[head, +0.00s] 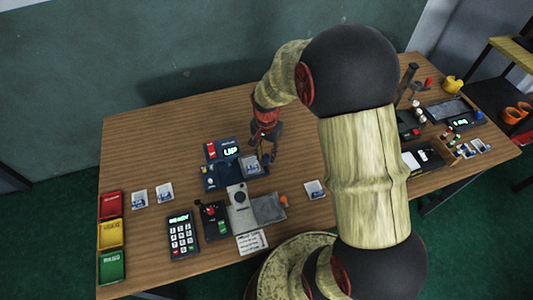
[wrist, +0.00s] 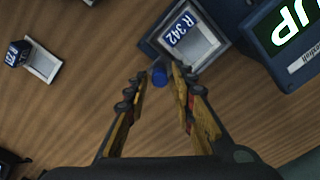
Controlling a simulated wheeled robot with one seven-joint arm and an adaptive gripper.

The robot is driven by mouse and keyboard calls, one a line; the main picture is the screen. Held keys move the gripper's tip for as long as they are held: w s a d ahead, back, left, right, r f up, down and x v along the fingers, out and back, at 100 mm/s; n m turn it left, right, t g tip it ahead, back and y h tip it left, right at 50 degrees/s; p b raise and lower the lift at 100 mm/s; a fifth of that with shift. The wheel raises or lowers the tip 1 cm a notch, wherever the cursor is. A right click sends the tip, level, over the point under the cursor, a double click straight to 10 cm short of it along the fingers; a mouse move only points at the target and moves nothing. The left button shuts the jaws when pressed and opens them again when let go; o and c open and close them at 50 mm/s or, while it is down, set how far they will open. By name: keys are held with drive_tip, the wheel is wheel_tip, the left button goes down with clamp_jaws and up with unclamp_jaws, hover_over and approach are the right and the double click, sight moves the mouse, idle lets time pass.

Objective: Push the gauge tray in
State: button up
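The gauge (head: 222,150) is a blue box with a lit green display, near the middle of the table. In the wrist view its display housing (wrist: 284,62) is at the upper right. The gauge tray (head: 249,167), a grey shallow tray with a blue rim, sticks out beside it. The tray also shows in the wrist view (wrist: 204,50), holding a piece labelled R 342 (wrist: 179,28). A blue knob (wrist: 159,76) is at its near corner. My gripper (wrist: 157,78) is open, its fingertips on either side of the knob. I cannot tell whether they touch it.
A small grey tray (wrist: 43,62) with a blue-labelled piece lies at the left of the wrist view. A keypad (head: 182,235), coloured bins (head: 110,236) and a grey device (head: 240,208) stand in front and left. Bare wood (head: 150,160) lies left of the gauge.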

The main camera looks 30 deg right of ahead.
clamp_jaws()
idle(0.6)
